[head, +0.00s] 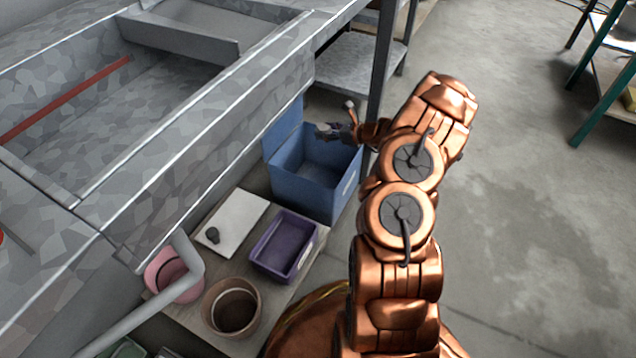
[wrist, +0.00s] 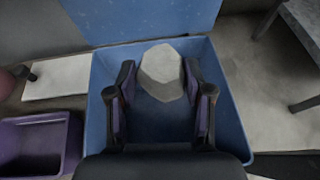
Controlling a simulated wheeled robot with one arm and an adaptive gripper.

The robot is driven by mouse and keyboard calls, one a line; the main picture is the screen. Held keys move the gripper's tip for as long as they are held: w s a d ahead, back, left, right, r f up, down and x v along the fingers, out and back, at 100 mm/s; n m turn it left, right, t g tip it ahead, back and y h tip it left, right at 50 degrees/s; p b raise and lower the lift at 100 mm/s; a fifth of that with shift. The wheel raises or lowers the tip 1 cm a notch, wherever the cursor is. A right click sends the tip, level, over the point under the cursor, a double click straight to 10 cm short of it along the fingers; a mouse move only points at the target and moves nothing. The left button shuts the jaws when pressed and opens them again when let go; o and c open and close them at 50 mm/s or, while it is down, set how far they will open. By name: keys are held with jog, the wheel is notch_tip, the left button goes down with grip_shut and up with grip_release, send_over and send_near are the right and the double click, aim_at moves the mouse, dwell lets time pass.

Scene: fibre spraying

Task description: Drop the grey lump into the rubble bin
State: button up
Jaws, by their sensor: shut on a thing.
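My gripper (wrist: 160,88) is shut on the grey lump (wrist: 163,72), a pale faceted block held between its two fingers in the wrist view. In the head view my gripper (head: 334,130) is small and partly hidden, at the top of the blue bin. The blue bin (head: 310,190) stands open with its lid raised at the back, and a pale label is on its side. In the wrist view the bin (wrist: 235,125) surrounds the lump on all sides, with its floor below. I cannot tell how deep the lump is.
A purple tray (head: 284,246), a white board (head: 232,222) with a dark knob-like thing, a brown pot (head: 232,308) and a pink bucket (head: 172,276) stand left of the bin. A metal trough (head: 190,140) overhangs them. Open floor (head: 530,220) lies to the right.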

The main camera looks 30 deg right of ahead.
jog(key=shift+f+b, duration=1.25)
jog(key=shift+f, duration=0.85)
jog(key=o, duration=1.3)
jog(key=shift+s+r, duration=0.1)
jog(key=v, duration=1.1)
jog(key=shift+s, duration=0.35)
jog(key=shift+d+r, duration=0.1)
jog(key=shift+d, duration=0.1)
